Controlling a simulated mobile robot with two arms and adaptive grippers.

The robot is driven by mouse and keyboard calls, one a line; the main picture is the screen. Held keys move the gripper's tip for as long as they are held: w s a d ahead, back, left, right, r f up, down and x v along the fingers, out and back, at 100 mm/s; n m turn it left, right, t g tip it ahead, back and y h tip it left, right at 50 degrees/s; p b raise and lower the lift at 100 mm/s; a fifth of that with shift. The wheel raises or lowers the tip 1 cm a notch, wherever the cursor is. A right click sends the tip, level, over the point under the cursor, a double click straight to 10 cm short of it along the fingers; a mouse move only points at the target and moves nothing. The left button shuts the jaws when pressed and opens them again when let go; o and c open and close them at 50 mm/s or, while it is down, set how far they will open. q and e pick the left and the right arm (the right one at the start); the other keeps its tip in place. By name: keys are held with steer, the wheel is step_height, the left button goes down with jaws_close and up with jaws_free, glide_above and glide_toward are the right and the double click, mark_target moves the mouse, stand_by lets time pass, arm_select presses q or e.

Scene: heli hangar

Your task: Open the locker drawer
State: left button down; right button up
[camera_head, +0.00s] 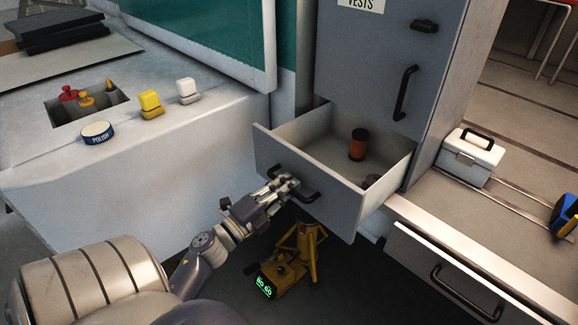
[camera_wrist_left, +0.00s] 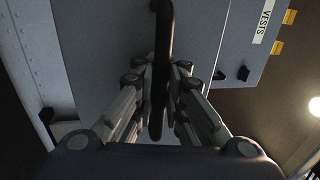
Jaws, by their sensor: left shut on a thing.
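The locker drawer (camera_head: 300,196) is grey and stands pulled out from the tall grey locker (camera_head: 370,60) in the head view. Inside it are an orange-and-black can (camera_head: 358,145) and a dark item partly hidden by the front right side. My left gripper (camera_head: 290,187) is at the drawer's front, shut on the black drawer handle (camera_head: 309,197). In the left wrist view the handle (camera_wrist_left: 161,60) runs between the two fingers (camera_wrist_left: 160,100). My right gripper is not in view.
A yellow device (camera_head: 290,262) with a green display stands on the floor below the drawer. A second drawer (camera_head: 440,275) with a black handle is at lower right. A white case (camera_head: 470,158) sits on the right ledge. A workbench (camera_head: 60,185) is at left.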

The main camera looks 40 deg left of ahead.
arm_select(q)
steer(key=shift+f, duration=0.15)
steer(key=c, duration=1.7)
jaws_free()
steer(key=shift+o, duration=0.2)
steer(key=v, duration=1.2)
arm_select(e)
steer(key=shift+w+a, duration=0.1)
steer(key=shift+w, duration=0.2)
arm_select(q)
steer(key=shift+a, duration=0.1)
